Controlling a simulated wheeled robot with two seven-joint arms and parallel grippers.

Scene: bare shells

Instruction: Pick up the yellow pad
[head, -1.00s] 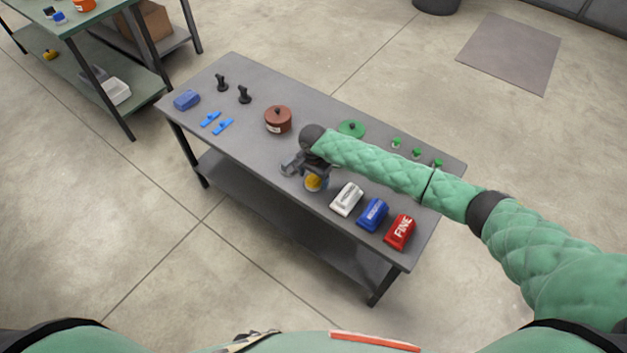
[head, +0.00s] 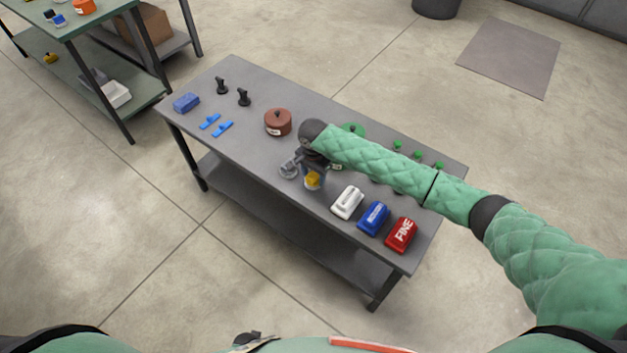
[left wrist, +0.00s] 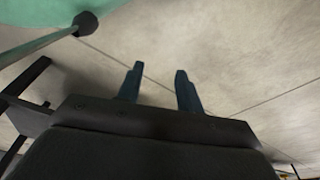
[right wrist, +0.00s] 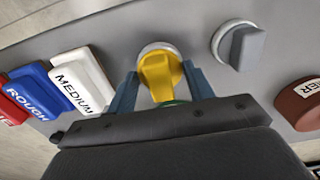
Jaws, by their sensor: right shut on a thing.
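The yellow pad (head: 313,181) is a pale round disc with a yellow block grip on top, near the front edge of the grey table. It also shows in the right wrist view (right wrist: 157,75). My right gripper (right wrist: 163,82) has its two blue fingers on either side of the yellow block and is shut on it. In the head view my right gripper (head: 316,172) is over the pad, partly hidden by its own wrist. I cannot tell whether the pad is clear of the tabletop. My left gripper (left wrist: 158,82) is open and empty, with floor behind its fingers.
A grey round pad (right wrist: 240,45) sits beside the yellow one. White MEDIUM (head: 347,202), blue ROUGH (head: 373,218) and red FINE (head: 401,235) blocks line the front right. A brown lidded pot (head: 278,122) stands behind.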

